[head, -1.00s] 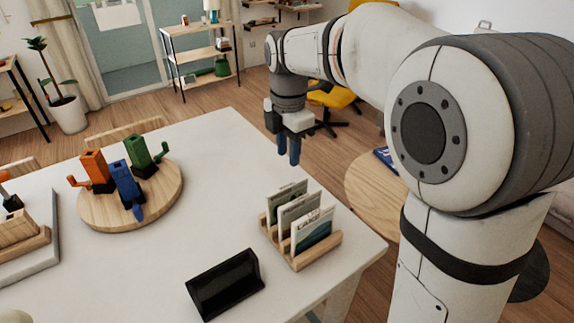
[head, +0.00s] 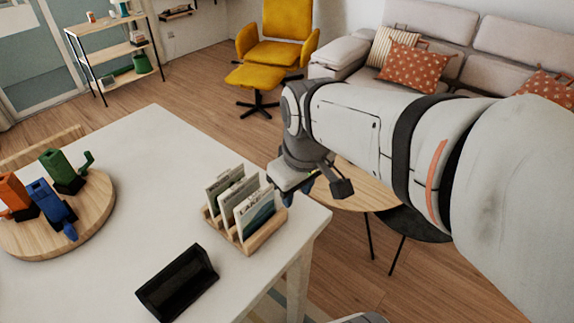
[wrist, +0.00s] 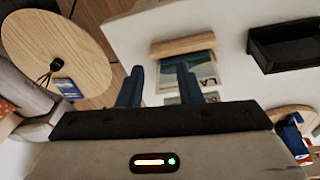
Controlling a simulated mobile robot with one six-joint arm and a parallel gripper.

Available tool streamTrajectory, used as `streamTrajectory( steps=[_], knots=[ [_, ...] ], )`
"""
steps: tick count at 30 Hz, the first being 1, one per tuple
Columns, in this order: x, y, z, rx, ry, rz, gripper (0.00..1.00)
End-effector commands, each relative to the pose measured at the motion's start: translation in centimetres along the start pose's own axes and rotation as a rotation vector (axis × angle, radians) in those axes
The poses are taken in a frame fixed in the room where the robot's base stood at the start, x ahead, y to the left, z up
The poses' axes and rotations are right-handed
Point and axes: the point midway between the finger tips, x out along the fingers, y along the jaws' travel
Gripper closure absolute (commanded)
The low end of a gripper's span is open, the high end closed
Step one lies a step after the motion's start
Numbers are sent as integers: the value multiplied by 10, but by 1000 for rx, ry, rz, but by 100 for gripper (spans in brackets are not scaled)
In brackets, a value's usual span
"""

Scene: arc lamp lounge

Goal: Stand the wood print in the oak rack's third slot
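The oak rack (head: 262,240) stands near the table corner with upright prints in it; the front print (head: 258,218) reads "LAKE". In the wrist view, the rack (wrist: 183,45) and part of a print (wrist: 200,68) show beyond my fingers. A flat blue print-like piece (wrist: 65,87) lies on the round wooden side table (wrist: 40,45); its title is unreadable, so I cannot tell if it is the wood print. My gripper (wrist: 160,82) is open, with nothing seen between its fingers. In the head view my gripper (head: 326,184) is right of the rack, partly hidden by my wrist.
A black open tray (head: 178,283) lies on the white table (head: 130,165) in front of the rack. A round wooden board (head: 95,215) with orange, blue and green pieces is at left. The round side table (head: 355,190) is beyond the corner, near the yellow chair (head: 285,30) and sofa.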

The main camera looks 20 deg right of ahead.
Motion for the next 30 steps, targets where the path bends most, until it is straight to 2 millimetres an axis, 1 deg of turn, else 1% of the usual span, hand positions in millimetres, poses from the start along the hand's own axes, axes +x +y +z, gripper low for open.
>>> streamTrajectory(
  steps=[1,3,6,9,30],
  knots=[
    [3,0,14,101,11,8,68],
    [8,0,26,219,25,14,68],
    [12,-1,39,335,37,19,68],
    [15,-5,42,390,43,21,68],
    [15,-5,43,400,43,21,68]
  ],
)
